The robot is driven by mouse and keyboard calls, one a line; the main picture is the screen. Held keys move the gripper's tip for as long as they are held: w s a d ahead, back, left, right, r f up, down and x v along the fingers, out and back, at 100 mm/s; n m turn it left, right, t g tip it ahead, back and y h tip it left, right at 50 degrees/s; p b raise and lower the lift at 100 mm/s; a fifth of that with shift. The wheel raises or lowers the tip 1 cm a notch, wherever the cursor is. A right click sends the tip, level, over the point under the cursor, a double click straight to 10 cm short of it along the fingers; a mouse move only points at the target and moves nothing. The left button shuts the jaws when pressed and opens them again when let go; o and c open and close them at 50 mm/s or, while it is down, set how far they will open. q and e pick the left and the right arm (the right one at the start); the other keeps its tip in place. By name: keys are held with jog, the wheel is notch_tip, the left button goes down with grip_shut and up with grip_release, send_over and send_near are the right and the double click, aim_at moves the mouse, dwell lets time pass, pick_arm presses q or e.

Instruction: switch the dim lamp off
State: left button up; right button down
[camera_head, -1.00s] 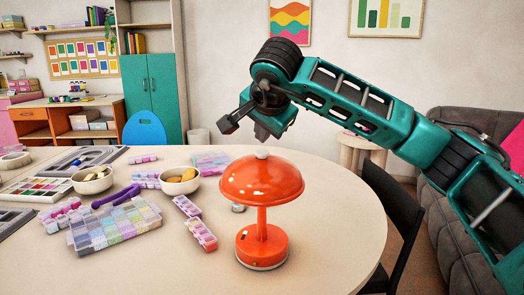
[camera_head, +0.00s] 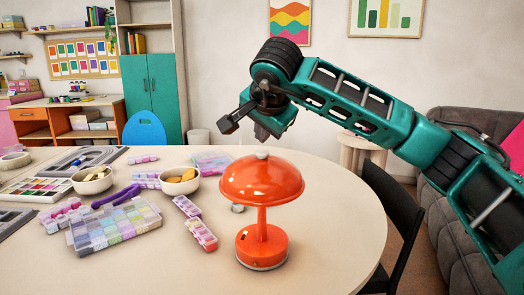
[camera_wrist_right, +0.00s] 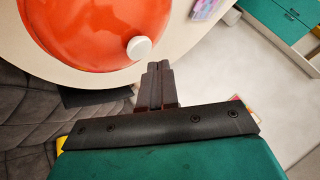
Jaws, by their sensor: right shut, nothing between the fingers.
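The lamp (camera_head: 262,184) is orange with a domed shade, a thin stem and a round base. It stands upright near the front of the table (camera_head: 325,225), with a pale knob (camera_head: 262,155) on top. A small dark mark shows on its base; I cannot tell whether the lamp is lit. My left gripper is out of view.
The table right of the lamp is clear. A black chair (camera_head: 395,215) stands at its right edge.

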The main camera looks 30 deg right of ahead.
aim_at(263, 153)
jog(key=shift+f, duration=0.1)
jog(key=shift+f, duration=0.35)
jog(key=shift+f+b, duration=0.5)
jog(key=shift+f, duration=0.05)
dwell(0.9)
jog(key=shift+r, duration=0.1)
jog(key=shift+r+p, duration=0.85)
jog(key=shift+r, duration=0.05)
notch_tip(263, 153, up, 6)
jog(key=p, duration=0.5)
